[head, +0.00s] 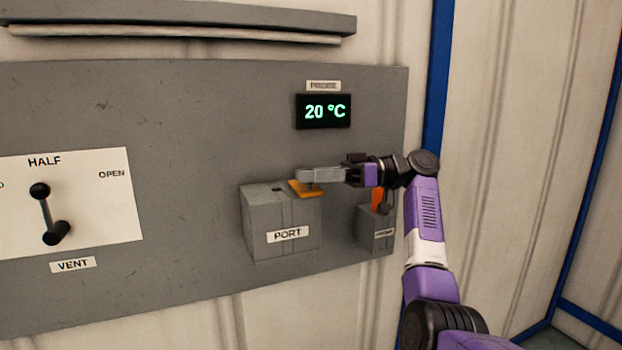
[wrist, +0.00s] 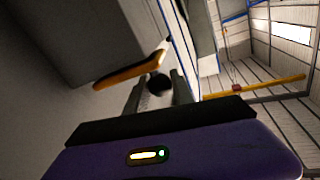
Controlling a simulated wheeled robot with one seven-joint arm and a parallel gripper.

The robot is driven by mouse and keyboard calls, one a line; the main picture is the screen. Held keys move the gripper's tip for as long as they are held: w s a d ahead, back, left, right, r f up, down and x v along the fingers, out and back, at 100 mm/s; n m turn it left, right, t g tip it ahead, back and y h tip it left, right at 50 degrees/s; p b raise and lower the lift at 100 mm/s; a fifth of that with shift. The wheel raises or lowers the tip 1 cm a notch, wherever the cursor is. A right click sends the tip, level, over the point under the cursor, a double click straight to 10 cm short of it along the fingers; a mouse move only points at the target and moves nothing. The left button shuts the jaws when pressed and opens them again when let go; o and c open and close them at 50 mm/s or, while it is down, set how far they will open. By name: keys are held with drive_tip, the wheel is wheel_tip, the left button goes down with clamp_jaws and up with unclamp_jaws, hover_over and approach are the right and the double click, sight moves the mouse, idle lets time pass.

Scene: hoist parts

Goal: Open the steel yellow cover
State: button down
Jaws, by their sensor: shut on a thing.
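The yellow-orange cover (head: 305,191) is a small flat plate at the top right of the grey PORT box (head: 262,228). Its edge also shows in the wrist view (wrist: 128,73), just ahead of my fingers. My gripper (head: 304,177) reaches in from the right, with its fingers right over the cover. In the wrist view a dark round knob (wrist: 158,84) sits between my fingertips (wrist: 158,95), and the jaws are shut on it. In the head view my fingers hide the knob. How the knob joins the cover is hard to tell.
A smaller grey box (head: 375,232) with an orange part (head: 378,199) stands right of the PORT box, below my wrist. A 20 °C display (head: 324,111) is above. A VENT lever (head: 46,214) is at the left. A ledge (head: 180,28) runs along the top.

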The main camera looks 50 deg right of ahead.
idle(0.3)
drive_tip(key=c, duration=1.1)
unclamp_jaws()
drive_tip(key=shift+b+v, duration=0.65)
drive_tip(key=shift+v, duration=3.25)
